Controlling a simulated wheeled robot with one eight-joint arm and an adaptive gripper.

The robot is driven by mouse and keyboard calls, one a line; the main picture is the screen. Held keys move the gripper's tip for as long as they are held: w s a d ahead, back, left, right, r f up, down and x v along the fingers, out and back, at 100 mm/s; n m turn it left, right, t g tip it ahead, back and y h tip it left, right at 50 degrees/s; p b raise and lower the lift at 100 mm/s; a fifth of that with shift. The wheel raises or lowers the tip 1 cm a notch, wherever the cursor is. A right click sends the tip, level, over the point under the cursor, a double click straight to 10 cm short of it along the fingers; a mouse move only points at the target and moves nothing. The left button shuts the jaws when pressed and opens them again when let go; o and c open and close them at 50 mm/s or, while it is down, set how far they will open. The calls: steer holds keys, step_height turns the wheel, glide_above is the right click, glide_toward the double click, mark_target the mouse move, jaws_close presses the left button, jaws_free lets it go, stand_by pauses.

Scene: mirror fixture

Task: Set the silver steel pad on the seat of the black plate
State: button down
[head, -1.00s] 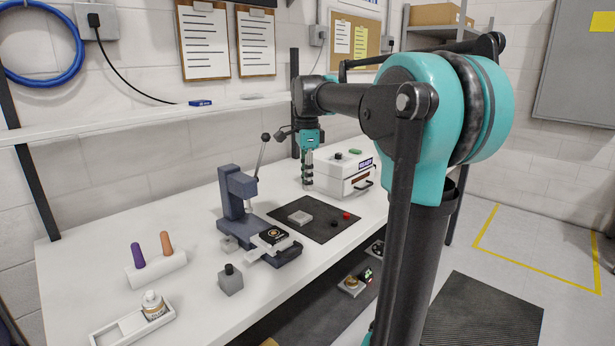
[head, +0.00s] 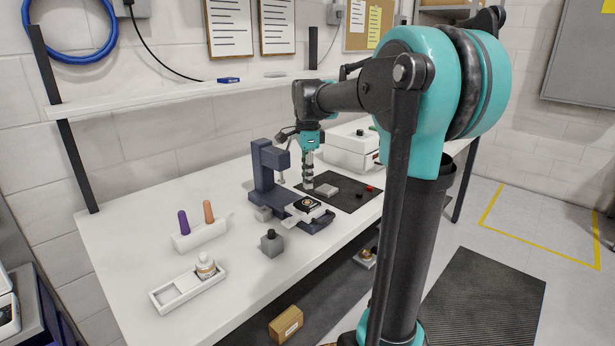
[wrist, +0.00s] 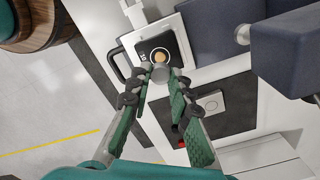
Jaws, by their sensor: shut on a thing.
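The black plate (head: 308,203) lies on the light slide of a dark blue press. In the wrist view the plate (wrist: 146,46) shows a white ring with an orange-gold disc inside. My gripper (head: 308,185) points down just right of the press. In the wrist view my gripper (wrist: 161,78) is shut on a small round silver piece, the steel pad (wrist: 161,72), held between the fingertips. The pad overlaps the plate's lower edge in that view; the gap in height cannot be told. In the head view the pad is too small to make out.
The press column (head: 264,165) stands close to my gripper. A dark mat (head: 345,200) holds a grey block (head: 327,189) and small red and black pieces. A white box (head: 350,150) stands behind. A grey block with a black knob (head: 271,243) stands in front of the press.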

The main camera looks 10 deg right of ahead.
mark_target(308, 202)
steer(key=shift+f, duration=2.35)
steer(key=shift+f, duration=0.35)
steer(key=c, duration=1.3)
jaws_free()
